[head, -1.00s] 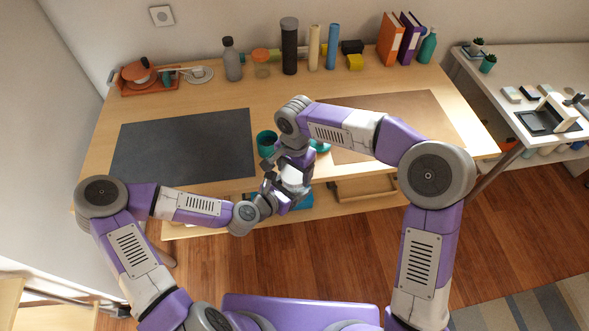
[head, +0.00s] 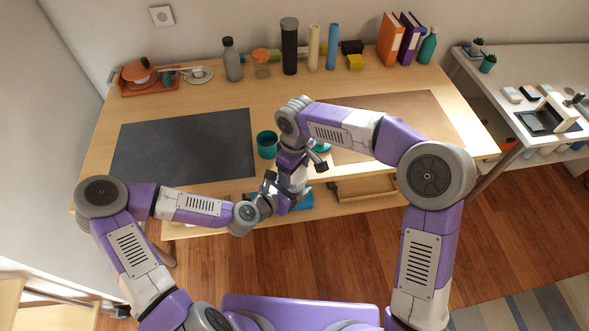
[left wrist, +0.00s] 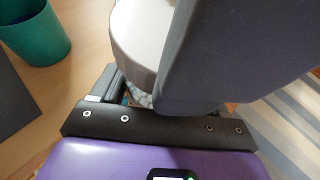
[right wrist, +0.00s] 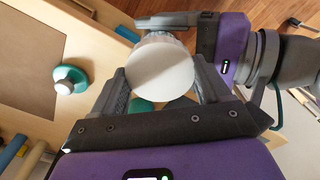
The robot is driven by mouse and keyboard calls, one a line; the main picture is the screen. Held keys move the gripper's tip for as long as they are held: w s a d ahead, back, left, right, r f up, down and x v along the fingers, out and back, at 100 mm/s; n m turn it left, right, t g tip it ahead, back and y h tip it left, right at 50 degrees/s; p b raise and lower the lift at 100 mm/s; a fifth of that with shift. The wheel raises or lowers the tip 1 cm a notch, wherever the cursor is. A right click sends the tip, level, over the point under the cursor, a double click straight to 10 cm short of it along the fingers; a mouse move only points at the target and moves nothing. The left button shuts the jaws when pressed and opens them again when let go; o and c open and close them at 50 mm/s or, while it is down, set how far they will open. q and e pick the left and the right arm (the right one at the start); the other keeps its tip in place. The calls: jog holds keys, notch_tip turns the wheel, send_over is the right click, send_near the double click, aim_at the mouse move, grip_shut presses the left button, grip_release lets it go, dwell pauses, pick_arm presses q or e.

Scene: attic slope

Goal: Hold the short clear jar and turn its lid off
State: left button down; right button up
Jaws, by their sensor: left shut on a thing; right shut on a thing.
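A wide white round lid (right wrist: 160,72) sits between the two fingers of my right gripper (right wrist: 162,84), which is shut on its rim. In the left wrist view the lid (left wrist: 143,35) is above a small strip of the clear jar (left wrist: 138,97). My left gripper (head: 272,189) comes in from the side and is shut on the jar; a finger of it shows behind the lid in the right wrist view. My grippers and arm hide most of the jar, and I cannot tell whether lid and jar are apart.
A teal cup (head: 267,145) stands close behind my grippers on the desk (head: 225,103). A teal and white object (right wrist: 70,79) is near my right gripper. A dark mat (head: 185,146) lies at left. Bottles and binders line the back.

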jog(key=n, duration=0.3)
jog(key=shift+n, duration=0.4)
jog(key=n, duration=0.3)
jog(key=shift+n, duration=0.4)
jog(key=n, duration=0.5)
jog(key=shift+n, duration=0.3)
jog(key=n, duration=0.5)
jog(key=shift+n, duration=0.3)
jog(key=n, duration=0.3)
jog(key=shift+n, duration=0.4)
jog(key=n, duration=0.3)
jog(key=shift+n, duration=0.3)
jog(key=o, duration=1.1)
jog(key=shift+r, duration=0.15)
